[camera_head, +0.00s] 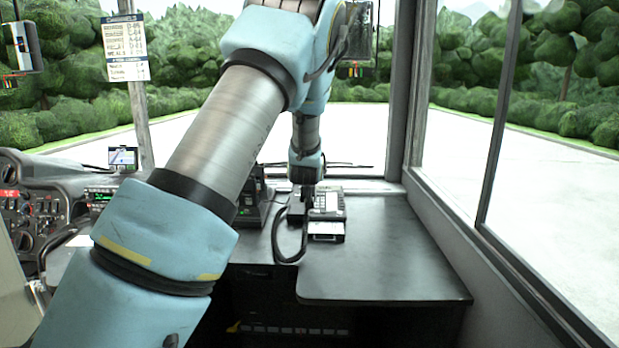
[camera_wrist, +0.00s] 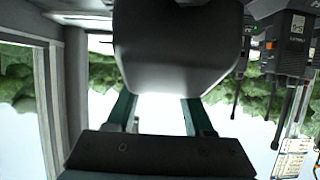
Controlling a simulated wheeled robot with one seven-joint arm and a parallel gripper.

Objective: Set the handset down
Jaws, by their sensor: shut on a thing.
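The desk phone base (camera_head: 328,203), with a pale keypad, stands on the dark counter near the windscreen. My gripper (camera_head: 307,190) is low over the left part of this base, and its fingertips are hard to make out in the head view. The wrist view shows the gripper's two greenish fingers (camera_wrist: 160,108) shut on the dark handset (camera_wrist: 180,50), which fills the upper middle. A black cord (camera_head: 278,245) loops down the front left of the base. I cannot tell whether the handset touches the base.
The dark counter (camera_head: 385,265) is clear to the right and in front of the phone. A dark upright device (camera_head: 250,207) stands left of the phone. The dashboard (camera_head: 60,205) is at far left. Window posts (camera_head: 420,90) bound the right side.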

